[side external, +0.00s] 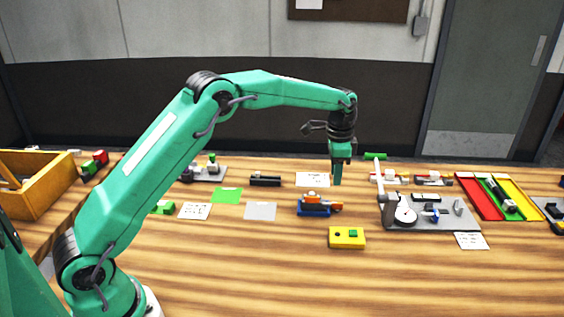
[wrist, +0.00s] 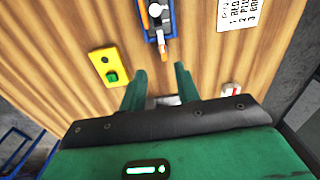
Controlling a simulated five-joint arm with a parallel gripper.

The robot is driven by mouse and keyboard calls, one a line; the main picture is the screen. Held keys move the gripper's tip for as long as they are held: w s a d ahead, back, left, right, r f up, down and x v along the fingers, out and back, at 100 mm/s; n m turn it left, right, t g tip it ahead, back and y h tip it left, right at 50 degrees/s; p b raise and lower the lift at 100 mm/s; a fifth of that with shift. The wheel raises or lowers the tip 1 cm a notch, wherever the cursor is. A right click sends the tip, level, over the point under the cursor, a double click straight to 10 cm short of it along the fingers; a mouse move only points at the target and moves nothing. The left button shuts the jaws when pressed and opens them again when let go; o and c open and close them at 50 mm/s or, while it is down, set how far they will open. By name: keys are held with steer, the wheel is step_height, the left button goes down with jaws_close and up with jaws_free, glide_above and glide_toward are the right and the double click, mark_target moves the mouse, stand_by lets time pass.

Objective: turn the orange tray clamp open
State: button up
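The clamp's end is just beyond the fingertips in that picture. In the side external view my gripper (side external: 338,183) hangs pointing down, slightly right of and behind the tray; its exact height is unclear.
A yellow box with a green button (side external: 340,243) stands in front of the tray; the wrist view shows this box (wrist: 103,60) at left. A grey fixture with a dial (side external: 440,221) and a post (side external: 384,190) is to the right. The front table is clear.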

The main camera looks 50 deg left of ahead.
mark_target(336, 203)
steer(key=shift+w+d+f, duration=0.1)
steer(key=shift+w+f, duration=0.2)
steer(key=shift+f, duration=0.35)
steer(key=shift+w+f, duration=0.25)
steer(key=shift+f, duration=0.4)
steer(key=shift+f, duration=3.9)
jaws_close()
